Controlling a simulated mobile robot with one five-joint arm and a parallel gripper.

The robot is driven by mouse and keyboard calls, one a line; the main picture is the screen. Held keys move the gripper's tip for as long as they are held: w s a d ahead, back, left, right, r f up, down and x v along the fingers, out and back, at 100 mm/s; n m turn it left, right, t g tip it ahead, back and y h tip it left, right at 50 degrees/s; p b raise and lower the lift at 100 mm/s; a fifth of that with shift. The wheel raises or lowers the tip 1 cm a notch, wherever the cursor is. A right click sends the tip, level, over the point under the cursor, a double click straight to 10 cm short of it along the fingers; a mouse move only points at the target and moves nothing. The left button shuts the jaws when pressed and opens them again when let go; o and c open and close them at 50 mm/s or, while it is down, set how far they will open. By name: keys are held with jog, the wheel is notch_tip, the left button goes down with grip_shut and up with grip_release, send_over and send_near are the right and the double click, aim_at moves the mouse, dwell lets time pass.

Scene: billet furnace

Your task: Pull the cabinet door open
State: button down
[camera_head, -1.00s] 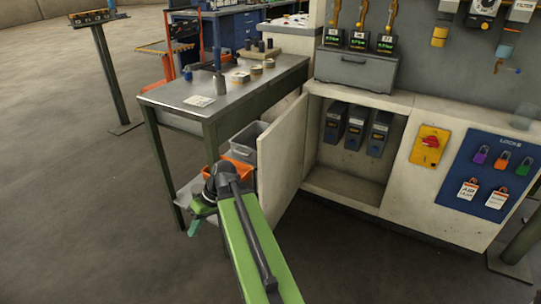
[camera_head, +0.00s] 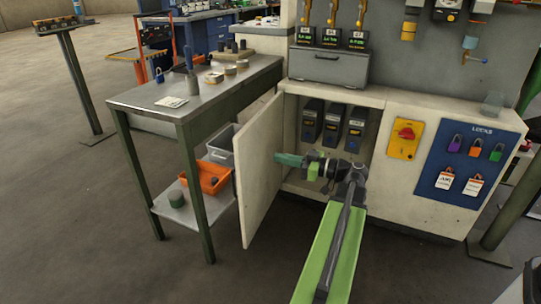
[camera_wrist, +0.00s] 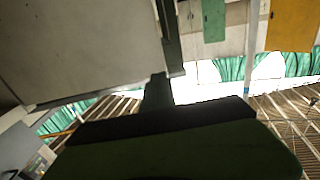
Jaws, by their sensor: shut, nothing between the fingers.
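The cabinet door (camera_head: 258,175) is a pale panel that stands swung open, out from the left side of the cabinet opening. My gripper (camera_head: 280,159) is in front of the opening, on the inner side of the door. Its teal fingers point left at the door's inner face and are shut and empty. I cannot tell whether the tips touch the door. In the wrist view a pale flat panel (camera_wrist: 85,45), seemingly the door, fills the upper left. The door's handle is hidden.
Inside the cabinet (camera_head: 375,195) stand several dark boxes (camera_head: 333,125). A metal table (camera_head: 200,100) is close left of the door, with a grey bin (camera_head: 222,146) and an orange bin (camera_head: 208,178) on its lower shelf. The floor in front is clear.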

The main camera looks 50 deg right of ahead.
aim_at(240, 149)
jog(key=x, duration=1.2)
jog(key=shift+w, duration=0.15)
